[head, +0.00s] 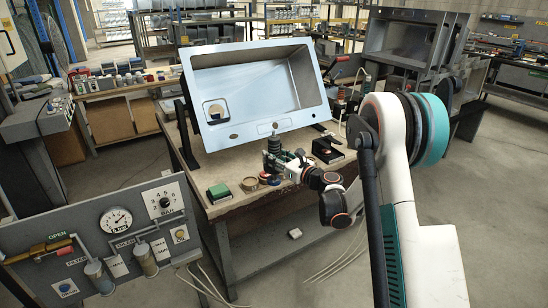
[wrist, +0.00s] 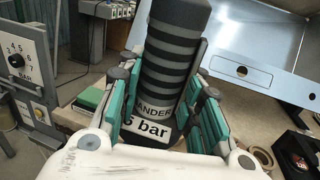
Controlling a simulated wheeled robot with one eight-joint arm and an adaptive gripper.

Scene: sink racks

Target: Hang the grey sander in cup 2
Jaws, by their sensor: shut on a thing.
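The grey sander (wrist: 170,75) is a dark cylinder with black bands and a white label reading "SANDER" and "6 bar". My gripper (wrist: 160,112) is shut on it, with its teal-padded fingers on both sides in the wrist view. In the head view my gripper (head: 287,164) is at the front edge of the workbench, below the steel sink, and the sander (head: 273,146) shows as a small dark shape at its end. I cannot tell whether the sander touches anything below. I cannot make out a cup marked 2 in either view.
The tilted steel sink (head: 255,85) stands behind my gripper on the workbench (head: 225,208). A green block (head: 219,192) and a round tin (head: 250,184) lie left of it. A gauge panel (head: 100,245) stands front left.

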